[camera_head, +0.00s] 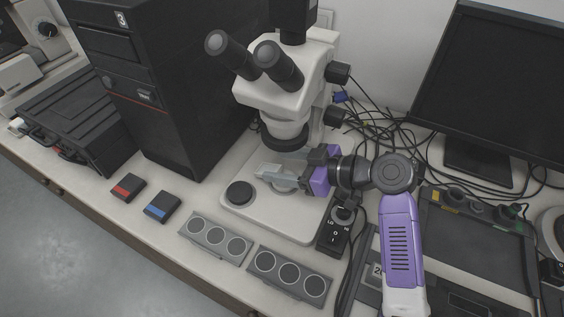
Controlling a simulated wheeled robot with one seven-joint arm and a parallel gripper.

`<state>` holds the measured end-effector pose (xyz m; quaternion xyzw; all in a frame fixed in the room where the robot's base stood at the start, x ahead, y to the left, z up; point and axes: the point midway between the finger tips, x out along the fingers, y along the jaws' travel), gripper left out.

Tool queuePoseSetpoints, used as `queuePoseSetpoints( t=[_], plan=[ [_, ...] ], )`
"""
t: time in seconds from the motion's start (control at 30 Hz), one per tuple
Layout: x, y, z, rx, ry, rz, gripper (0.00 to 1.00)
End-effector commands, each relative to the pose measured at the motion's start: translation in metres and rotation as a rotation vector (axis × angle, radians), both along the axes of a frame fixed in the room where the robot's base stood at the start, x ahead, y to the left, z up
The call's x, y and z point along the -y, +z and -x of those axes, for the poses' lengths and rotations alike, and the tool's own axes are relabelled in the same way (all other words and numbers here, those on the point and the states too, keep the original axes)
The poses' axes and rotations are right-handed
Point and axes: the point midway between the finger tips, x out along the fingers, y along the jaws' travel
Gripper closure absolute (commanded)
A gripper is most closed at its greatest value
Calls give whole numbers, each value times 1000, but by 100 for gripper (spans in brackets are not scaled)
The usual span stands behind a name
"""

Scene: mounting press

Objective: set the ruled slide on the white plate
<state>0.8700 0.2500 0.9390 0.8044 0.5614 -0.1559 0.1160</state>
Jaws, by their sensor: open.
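The microscope (285,85) stands behind the desk's middle on a broad pale base (295,226). My gripper (268,174) reaches in from the right, low over this base and under the objective. Its light grey fingers point left and are open. A pale round plate (284,186) shows partly beneath the fingers, which hide much of it; I take it for the white plate. I cannot make out the ruled slide; it may be hidden by the fingers or too small to see. Whether the fingers touch the plate cannot be told.
A black disc (239,193) lies on the base's left. Two grey holders with round wells (215,238) (290,275) lie in front. Red-topped (128,187) and blue-topped (162,207) boxes are at left. A control box (334,232) and cables crowd the right; a black tower (150,85) stands left.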

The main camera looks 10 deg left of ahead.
Motion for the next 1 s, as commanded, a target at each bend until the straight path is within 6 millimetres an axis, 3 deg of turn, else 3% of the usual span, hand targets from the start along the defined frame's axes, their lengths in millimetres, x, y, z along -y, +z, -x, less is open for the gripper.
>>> queuePoseSetpoints(
  t=[0.1,0.4,0.6,1.0],
  plan=[
    [4,0,4,-21,0,4,41],
    [63,28,24,-12,-3,-1,41],
    [91,43,34,-10,-2,-2,41],
    [105,50,39,-10,0,-1,41]
  ],
)
